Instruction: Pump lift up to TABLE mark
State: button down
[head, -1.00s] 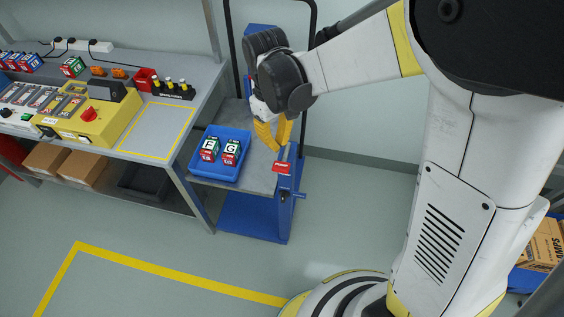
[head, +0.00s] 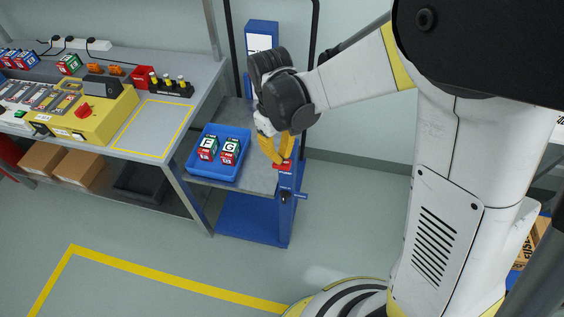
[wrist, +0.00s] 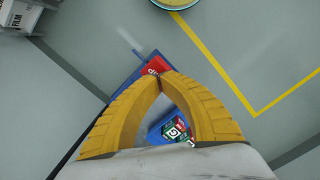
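The lift is a blue cart (head: 255,218) with a grey platform (head: 262,184) beside the workbench. A red pad marked PUMP (head: 284,166) sits on top of its blue front post; it also shows in the wrist view (wrist: 154,66). My gripper (head: 280,162) points down at the pad, its yellow fingertips at or just above it; contact is not clear. In the wrist view the fingertips (wrist: 161,76) meet, with nothing seen between them. A blue column (head: 262,42) with a white label stands at the lift's back; its marks are too small to read.
A blue tray (head: 214,177) on the platform holds green-and-red boxes lettered F (head: 207,149) and G (head: 229,151). The workbench (head: 200,80) at left carries a yellow control box (head: 90,118) and a yellow-outlined empty area (head: 153,128). The floor in front is open.

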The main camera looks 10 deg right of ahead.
notch_tip(320, 180, down, 4)
jog(key=b, duration=0.3)
jog(key=shift+f+b, duration=0.25)
jog(key=shift+b, duration=0.15)
jog(key=shift+w+a+r+p, duration=0.25)
jog(key=shift+w+a, duration=0.25)
jog(key=shift+w, duration=0.15)
jog(key=shift+w+a+r+p, duration=0.1)
jog(key=shift+w+a+r, duration=0.15)
jog(key=shift+w+a, duration=0.3)
jog(key=shift+d, duration=0.1)
notch_tip(320, 180, up, 12)
jog(key=w, duration=0.1)
jog(key=shift+a, duration=0.35)
